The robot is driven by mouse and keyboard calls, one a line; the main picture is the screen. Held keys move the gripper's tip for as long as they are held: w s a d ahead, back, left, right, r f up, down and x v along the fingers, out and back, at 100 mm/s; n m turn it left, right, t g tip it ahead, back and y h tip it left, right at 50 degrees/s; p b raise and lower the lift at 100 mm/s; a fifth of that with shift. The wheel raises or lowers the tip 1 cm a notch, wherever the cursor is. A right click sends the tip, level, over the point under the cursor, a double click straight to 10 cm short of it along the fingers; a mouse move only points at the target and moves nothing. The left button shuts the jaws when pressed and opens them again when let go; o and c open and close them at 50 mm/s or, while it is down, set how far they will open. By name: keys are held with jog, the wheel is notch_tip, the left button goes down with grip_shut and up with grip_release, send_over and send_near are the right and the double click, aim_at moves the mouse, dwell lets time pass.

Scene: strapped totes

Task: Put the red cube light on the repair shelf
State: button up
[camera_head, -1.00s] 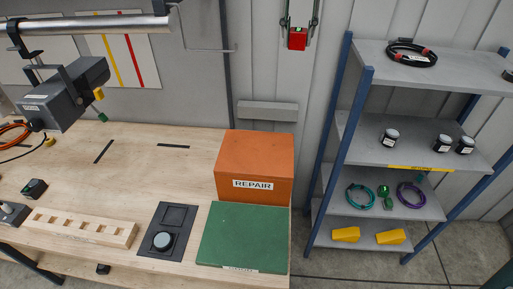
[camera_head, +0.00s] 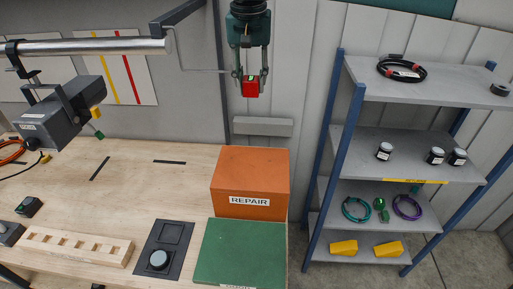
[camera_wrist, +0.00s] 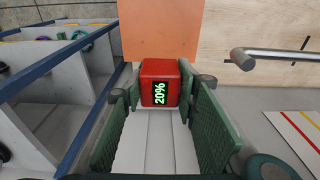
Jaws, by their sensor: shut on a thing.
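The red cube light (camera_head: 250,90) is held between the fingertips of my gripper (camera_head: 250,80), up in the air in front of the wall. In the wrist view the red cube (camera_wrist: 160,72) shows a green "20%" on a dark display, with the green finger pads (camera_wrist: 160,105) on both sides of it. An orange box (camera_head: 250,178) labelled REPAIR stands on the workbench, below the cube in the head view and apart from it. The orange top also shows beyond the cube in the wrist view (camera_wrist: 160,28).
A grey ledge (camera_head: 263,126) is on the wall behind the box. A green mat (camera_head: 240,250), a dark panel with a round button (camera_head: 158,260) and a slotted wooden block (camera_head: 75,247) lie on the bench (camera_head: 130,190). A blue-post shelving rack (camera_head: 338,150) stands at right. A metal rail (camera_head: 95,47) crosses upper left.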

aim_at(251, 93)
jog(key=shift+f, duration=1.7)
jog(key=shift+f, duration=0.1)
notch_tip(251, 93, down, 24)
jog(key=shift+f, duration=0.1)
jog(key=shift+f, duration=1.8)
jog(key=shift+f, duration=0.15)
jog(key=o, duration=1.1)
